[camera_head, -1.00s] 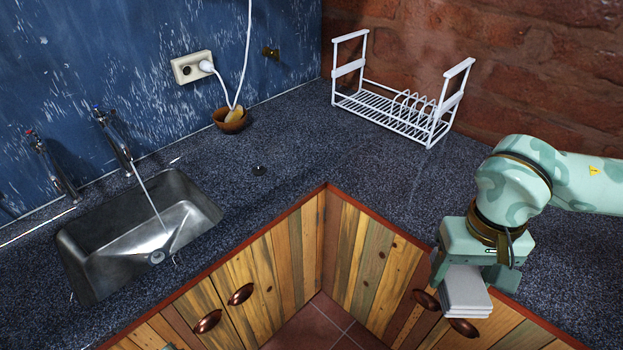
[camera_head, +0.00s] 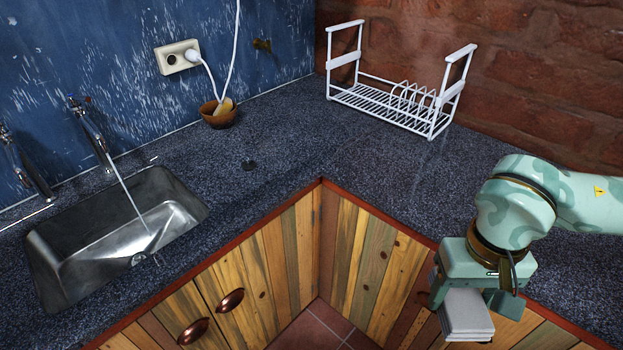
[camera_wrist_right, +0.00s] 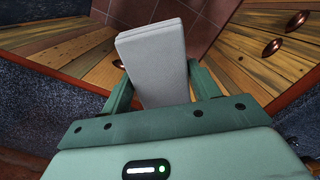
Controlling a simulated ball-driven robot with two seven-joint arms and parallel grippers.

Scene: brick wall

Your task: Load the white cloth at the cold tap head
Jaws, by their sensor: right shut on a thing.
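My right gripper (camera_head: 467,300) is shut on the white cloth (camera_head: 467,315), a folded pale grey-white block. It holds the cloth in front of the wooden cupboard doors at the lower right. In the right wrist view the cloth (camera_wrist_right: 152,58) sits between the two green fingers over the floor. The cold tap (camera_head: 88,125), with a small blue mark at its head, stands at the far left behind the sink, and water runs from it. The gripper and cloth are far from it. My left gripper is not in view.
The sink (camera_head: 40,262) is at left; a second tap (camera_head: 22,165) is cut by the left edge. A white dish rack (camera_head: 400,107) stands in the back corner. A brown bowl (camera_head: 219,117) sits below the wall socket (camera_head: 178,57). The counter (camera_head: 270,145) between is mostly clear.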

